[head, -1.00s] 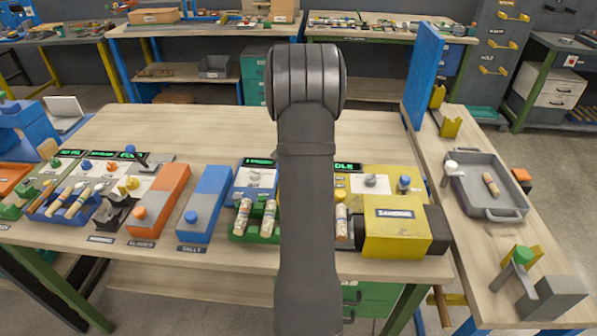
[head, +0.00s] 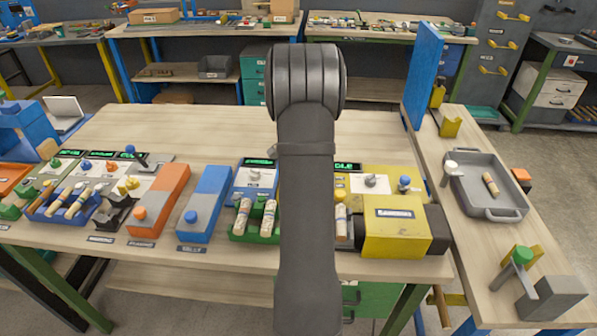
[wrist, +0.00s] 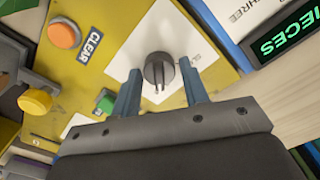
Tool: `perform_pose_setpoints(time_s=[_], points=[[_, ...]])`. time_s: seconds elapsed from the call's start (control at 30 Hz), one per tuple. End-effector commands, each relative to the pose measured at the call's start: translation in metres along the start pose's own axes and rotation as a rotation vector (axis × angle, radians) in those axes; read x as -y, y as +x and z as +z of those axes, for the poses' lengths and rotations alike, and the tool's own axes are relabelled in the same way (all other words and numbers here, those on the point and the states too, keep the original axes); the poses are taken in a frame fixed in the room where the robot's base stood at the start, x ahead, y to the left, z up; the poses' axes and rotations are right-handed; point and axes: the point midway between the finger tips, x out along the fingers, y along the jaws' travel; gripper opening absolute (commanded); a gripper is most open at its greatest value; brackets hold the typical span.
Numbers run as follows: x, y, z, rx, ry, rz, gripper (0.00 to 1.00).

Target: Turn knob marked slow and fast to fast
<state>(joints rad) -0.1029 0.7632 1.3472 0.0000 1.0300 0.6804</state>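The dark grey knob (wrist: 158,72) sits on a white plate on a yellow panel (wrist: 100,18) in the wrist view. The letters "SL" show on the plate to the right of the knob; the rest of that word and any other mark are hidden. My gripper (wrist: 159,68) is open, with one blue-grey finger on each side of the knob and a visible gap on both sides. I cannot tell how far the fingertips reach down beside it. In the head view my arm hides my gripper and what it is at.
Near the knob are an orange button (wrist: 64,33), a CLEAR label (wrist: 90,45), a green button (wrist: 105,101) and a yellow button (wrist: 35,101). A green-lit PIECES display (wrist: 285,40) is at the right. In the head view, the table's back half (head: 200,125) is clear.

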Motion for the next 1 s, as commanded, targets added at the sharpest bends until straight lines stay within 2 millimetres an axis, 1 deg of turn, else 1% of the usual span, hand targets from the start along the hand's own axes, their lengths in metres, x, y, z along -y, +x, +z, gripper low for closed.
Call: perform_pose_setpoints(time_s=[0.03, 0.07, 0.33, 0.47, 0.57, 0.9, 1.0], points=[[0.000, 0.000, 0.000, 0.000, 0.000, 0.000, 0.52], [0.000, 0.000, 0.000, 0.000, 0.000, 0.000, 0.54], [0.000, -0.001, 0.000, 0.000, -0.001, 0.000, 0.54], [0.000, -0.009, 0.000, 0.000, -0.001, 0.000, 0.54], [0.000, -0.026, 0.000, -0.002, -0.001, -0.002, 0.54], [0.001, -0.110, -0.001, -0.004, -0.001, -0.003, 0.54], [0.001, -0.132, -0.001, -0.003, -0.001, -0.003, 0.54]])
